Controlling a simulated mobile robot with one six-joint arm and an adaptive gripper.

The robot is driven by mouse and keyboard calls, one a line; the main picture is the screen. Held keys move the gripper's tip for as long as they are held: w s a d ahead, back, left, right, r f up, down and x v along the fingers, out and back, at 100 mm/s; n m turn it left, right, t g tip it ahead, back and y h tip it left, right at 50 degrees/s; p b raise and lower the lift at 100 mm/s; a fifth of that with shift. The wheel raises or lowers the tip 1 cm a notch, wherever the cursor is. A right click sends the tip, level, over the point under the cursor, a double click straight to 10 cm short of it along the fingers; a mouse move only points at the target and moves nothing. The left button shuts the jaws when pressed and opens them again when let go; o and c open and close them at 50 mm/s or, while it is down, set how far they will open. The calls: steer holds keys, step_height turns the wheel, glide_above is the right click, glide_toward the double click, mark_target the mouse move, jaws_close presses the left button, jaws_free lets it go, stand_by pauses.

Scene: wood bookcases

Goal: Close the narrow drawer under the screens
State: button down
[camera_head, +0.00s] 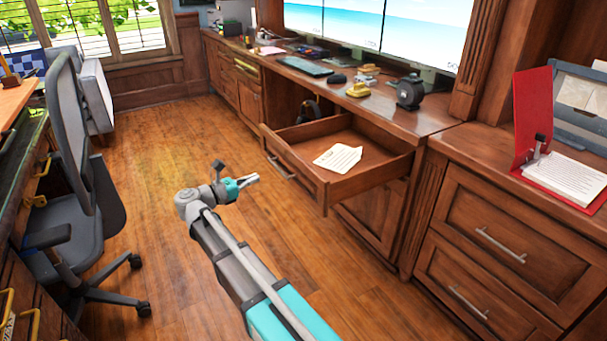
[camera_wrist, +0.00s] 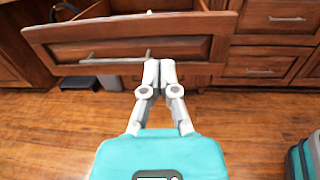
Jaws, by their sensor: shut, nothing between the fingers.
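The narrow drawer (camera_head: 297,170) under the screens (camera_head: 385,22) is pulled well out of the wood desk, with a sheet of paper (camera_head: 338,157) lying inside. Its front has a metal bar handle (camera_head: 281,168). In the wrist view the drawer front (camera_wrist: 180,48) spans the upper part, with its handle (camera_wrist: 115,58) left of my fingertips. My gripper (camera_head: 254,180) is shut and empty, in front of the drawer front and left of it in the head view. In the wrist view my gripper (camera_wrist: 160,65) overlaps the drawer front's lower part; I cannot tell whether it touches.
A wheeled office chair (camera_head: 75,170) stands at the left. A cabinet with closed drawers (camera_head: 490,240) stands right of the open drawer. The wood floor (camera_head: 155,150) between chair and desk is clear.

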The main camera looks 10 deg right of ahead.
mark_target(306, 167)
steer(key=shift+s+d+f+m+g+h, duration=0.15)
steer(key=shift+s+d+f+m+g, duration=0.05)
steer(key=shift+s+d+g, duration=0.2)
steer(key=shift+s+d+f+m+g+h, duration=0.15)
steer(key=shift+s+d+m+g, duration=0.15)
steer(key=shift+g, duration=0.2)
steer(key=x, duration=1.4)
steer(key=shift+w, duration=0.1)
